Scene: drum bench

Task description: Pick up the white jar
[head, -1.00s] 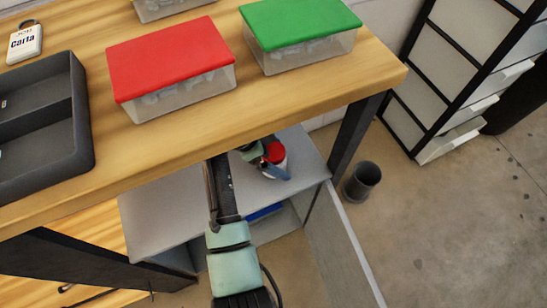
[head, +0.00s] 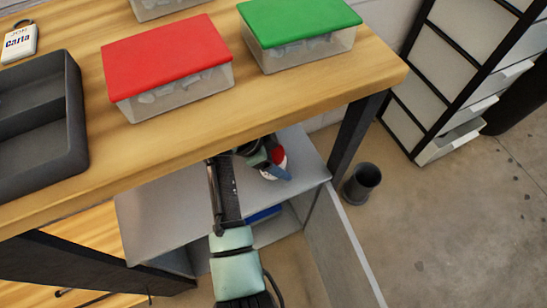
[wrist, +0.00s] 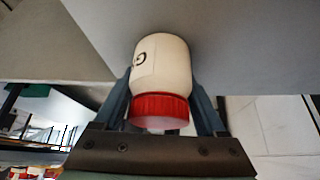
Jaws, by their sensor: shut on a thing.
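The white jar (wrist: 162,68) with a red lid (wrist: 160,107) and a dark letter on its side is between my gripper's two blue-grey fingers in the wrist view. My gripper (wrist: 165,100) is shut on it near the lid end. In the head view the jar (head: 279,157) shows as a red and white patch at the grey shelf under the bench, partly hidden by my gripper (head: 272,168). I cannot tell whether its base touches the shelf.
The wooden bench top (head: 190,145) overhangs the grey shelf (head: 160,215). A dark bench leg (head: 356,130) stands to the right of the jar. A dark bin (head: 362,183) is on the floor beyond. A red-lidded box (head: 168,58) and a green-lidded box (head: 300,22) sit on top.

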